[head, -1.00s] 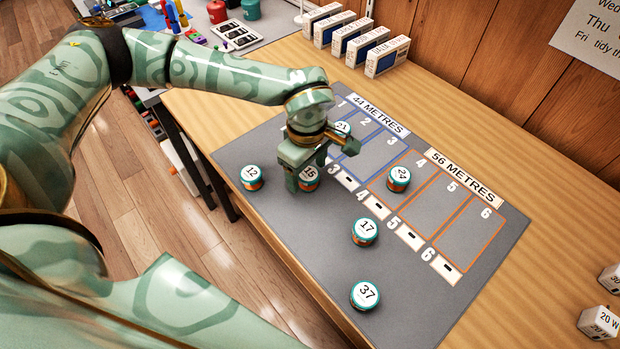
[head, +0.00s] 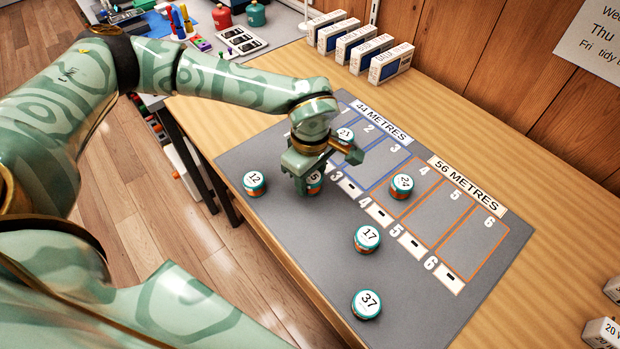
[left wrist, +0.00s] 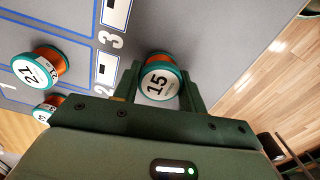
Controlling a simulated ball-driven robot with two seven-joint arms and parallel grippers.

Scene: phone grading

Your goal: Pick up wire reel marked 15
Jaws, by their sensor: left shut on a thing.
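The wire reel marked 15 (left wrist: 158,84) has a white top, a teal rim and orange wire. In the left wrist view it sits between the two fingers of my left gripper (left wrist: 160,88). In the head view the reel (head: 315,183) is mostly hidden behind my left gripper (head: 312,180), which is shut on it from above. The reel is at the grey mat's (head: 300,235) near-left part; whether it touches the mat cannot be told. My right gripper is not in view.
Reels marked 12 (head: 254,183), 17 (head: 366,239), 37 (head: 366,304) and 24 (head: 401,186) stand on the mat. Reel 21 (head: 345,135) is close behind my left gripper. Several white boxes (head: 390,63) stand by the wall. Mat is bare between reels 12 and 37.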

